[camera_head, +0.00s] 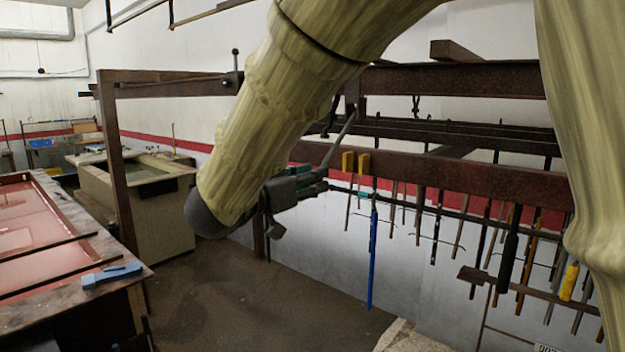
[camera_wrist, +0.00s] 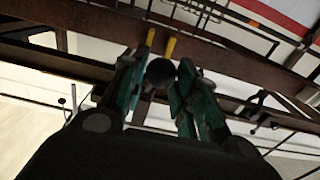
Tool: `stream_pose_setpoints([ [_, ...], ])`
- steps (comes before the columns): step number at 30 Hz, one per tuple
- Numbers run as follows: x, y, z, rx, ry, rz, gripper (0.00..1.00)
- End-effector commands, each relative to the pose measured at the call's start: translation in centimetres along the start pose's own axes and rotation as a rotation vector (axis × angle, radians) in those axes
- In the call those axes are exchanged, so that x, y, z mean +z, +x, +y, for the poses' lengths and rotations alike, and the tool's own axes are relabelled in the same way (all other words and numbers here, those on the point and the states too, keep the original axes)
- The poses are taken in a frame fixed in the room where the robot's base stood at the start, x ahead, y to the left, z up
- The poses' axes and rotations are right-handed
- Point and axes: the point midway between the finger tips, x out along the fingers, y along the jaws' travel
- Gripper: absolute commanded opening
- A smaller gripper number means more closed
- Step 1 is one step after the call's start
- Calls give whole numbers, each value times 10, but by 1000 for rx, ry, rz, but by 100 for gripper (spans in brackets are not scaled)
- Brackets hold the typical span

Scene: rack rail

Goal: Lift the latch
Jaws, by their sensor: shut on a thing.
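The latch (camera_head: 342,136) shows as a thin grey rod slanting down and left from a dark bracket on the rusty rail (camera_head: 430,172). Its lower end runs into my gripper (camera_head: 316,179), whose teal-padded fingers reach to the right from the end of my arm. In the wrist view, a dark round knob (camera_wrist: 160,72) sits between the two teal fingers of my gripper (camera_wrist: 163,82), which is shut on it. The rod behind the knob is hidden there, and my arm covers part of the rack in the head view.
Yellow-handled tools (camera_head: 363,163) hang just right of my gripper, with a long blue tool (camera_head: 372,258) below. Many tools hang along the rack at right. A similar upright knobbed rod (camera_head: 235,58) stands at left. A workbench (camera_head: 60,318) is at left; floor between is clear.

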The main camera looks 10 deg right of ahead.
Motion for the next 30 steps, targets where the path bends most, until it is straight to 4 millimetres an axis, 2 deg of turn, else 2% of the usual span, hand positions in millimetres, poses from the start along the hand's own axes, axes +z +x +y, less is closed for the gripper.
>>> stream_pose_setpoints([
  [16, -34, -21, 0, -1, 1, 1, 17],
  [25, -37, -24, 0, -2, 2, 1, 16],
  [26, -37, -24, 0, -2, 2, 2, 32],
  [30, -36, -24, 0, -1, 1, 1, 57],
])
